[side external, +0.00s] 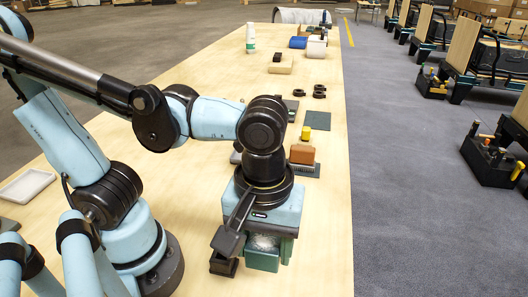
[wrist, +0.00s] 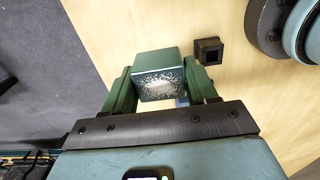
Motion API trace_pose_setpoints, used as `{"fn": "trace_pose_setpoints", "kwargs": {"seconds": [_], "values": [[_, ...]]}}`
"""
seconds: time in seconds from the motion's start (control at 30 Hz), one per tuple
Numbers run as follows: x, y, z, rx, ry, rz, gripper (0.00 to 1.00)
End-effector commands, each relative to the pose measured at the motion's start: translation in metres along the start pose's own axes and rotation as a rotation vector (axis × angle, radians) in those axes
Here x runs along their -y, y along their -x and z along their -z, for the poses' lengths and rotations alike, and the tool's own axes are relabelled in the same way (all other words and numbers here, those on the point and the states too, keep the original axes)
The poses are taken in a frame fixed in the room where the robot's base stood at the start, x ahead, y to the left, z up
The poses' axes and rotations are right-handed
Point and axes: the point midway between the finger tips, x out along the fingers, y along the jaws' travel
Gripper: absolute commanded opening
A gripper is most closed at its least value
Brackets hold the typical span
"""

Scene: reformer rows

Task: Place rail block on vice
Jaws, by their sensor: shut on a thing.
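My gripper (wrist: 161,88) is shut on a green block with a worn, speckled grey face, which I take as the rail block (wrist: 160,70). In the side external view my gripper points down over the near part of the table, and the block (side external: 262,261) shows below the wrist. Whether it touches the table is unclear. A small black square piece with a hollow middle (wrist: 208,51) sits on the table beside the block; it also shows in the side view (side external: 223,265). I cannot clearly make out a vice; my arm hides part of the table behind it.
Beyond my wrist are a brown block (side external: 302,154), a yellow cylinder (side external: 306,134), a dark mat (side external: 318,121) and black rings (side external: 299,92). A tan block (side external: 280,66) and white bottle (side external: 250,40) stand farther back. A pale tray (side external: 26,186) lies left. The table's right edge is near.

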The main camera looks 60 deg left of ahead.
Motion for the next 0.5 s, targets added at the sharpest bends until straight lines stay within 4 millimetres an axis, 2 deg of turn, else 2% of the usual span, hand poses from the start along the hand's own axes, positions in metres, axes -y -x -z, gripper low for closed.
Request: {"fn": "trace_pose_setpoints", "kwargs": {"seconds": [0.03, 0.2, 0.33, 0.5], "values": [[0.001, 0.002, 0.016, 0.0, 0.013, 0.0, 0.25], [0.007, 0.006, 0.056, 0.0, 0.011, -0.001, 0.25], [0.014, 0.008, 0.077, -0.001, 0.007, -0.001, 0.25], [0.019, 0.01, 0.092, -0.001, 0.002, -0.001, 0.25]]}}
